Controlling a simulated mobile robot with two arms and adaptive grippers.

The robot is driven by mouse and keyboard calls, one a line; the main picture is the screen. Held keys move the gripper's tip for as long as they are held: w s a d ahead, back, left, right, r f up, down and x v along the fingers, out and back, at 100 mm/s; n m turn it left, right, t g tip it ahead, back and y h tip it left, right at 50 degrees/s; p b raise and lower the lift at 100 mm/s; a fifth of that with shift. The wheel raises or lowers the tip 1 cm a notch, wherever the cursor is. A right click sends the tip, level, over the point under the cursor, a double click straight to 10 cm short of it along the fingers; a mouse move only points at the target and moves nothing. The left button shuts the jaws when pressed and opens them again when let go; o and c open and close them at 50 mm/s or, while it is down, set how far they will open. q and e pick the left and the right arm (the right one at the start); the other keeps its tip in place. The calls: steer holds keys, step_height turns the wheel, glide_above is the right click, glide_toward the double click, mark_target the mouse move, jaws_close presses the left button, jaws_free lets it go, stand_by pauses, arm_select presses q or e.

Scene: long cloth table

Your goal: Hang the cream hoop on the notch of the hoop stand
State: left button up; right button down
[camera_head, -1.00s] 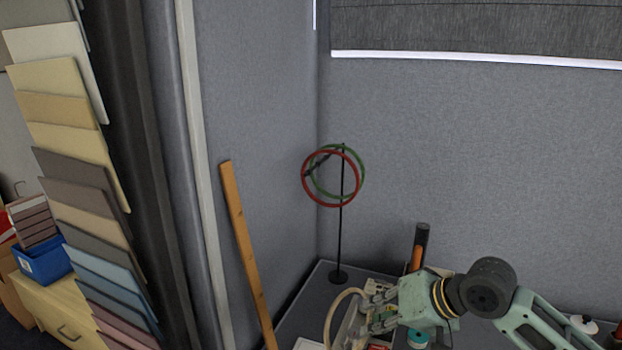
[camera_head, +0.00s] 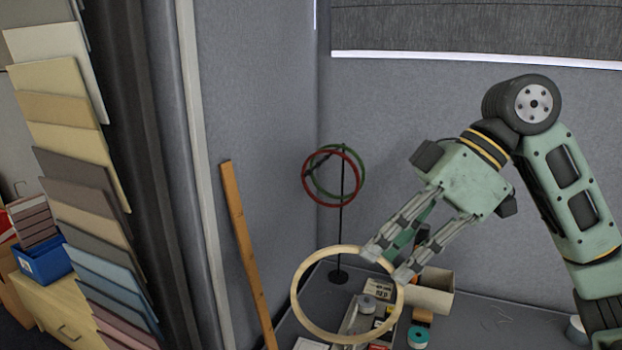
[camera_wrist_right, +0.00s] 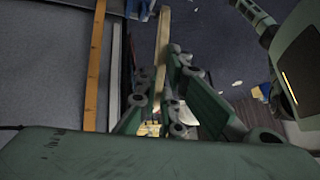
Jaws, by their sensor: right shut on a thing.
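The cream hoop (camera_head: 297,283) hangs from my right gripper (camera_head: 388,266), which is shut on its upper right rim. In the right wrist view the hoop (camera_wrist_right: 163,40) shows edge-on as a pale bar between the fingers (camera_wrist_right: 163,95). The hoop stand (camera_head: 341,235) is a thin black pole on a round base at the back of the table. A red hoop (camera_head: 304,190) and a green hoop (camera_head: 363,180) hang near its top. The cream hoop is lower and in front of the stand in the picture. The notch itself is too small to make out. My left gripper is not visible.
A box (camera_head: 432,292) and a teal-and-white roll (camera_head: 418,337) are on the table below my right gripper, among several small items. A wooden strip (camera_head: 240,240) leans at the left. The wall behind the stand is bare.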

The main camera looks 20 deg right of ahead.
steer(key=s+d+r+m+t+h, duration=0.1)
steer(key=d+t, duration=0.1)
steer(key=d, duration=0.4)
steer(key=s+d+r+m+t+h, duration=0.1)
steer(key=s+d+r+m+t, duration=0.1)
steer(key=d, duration=0.5)
steer(key=shift+s+d+r, duration=0.15)
steer(key=shift+s+r, duration=0.05)
steer(key=shift+s, duration=0.05)
steer(key=shift+d+t, duration=0.1)
steer(key=shift+t, duration=0.2)
steer(key=shift+s+r, duration=0.2)
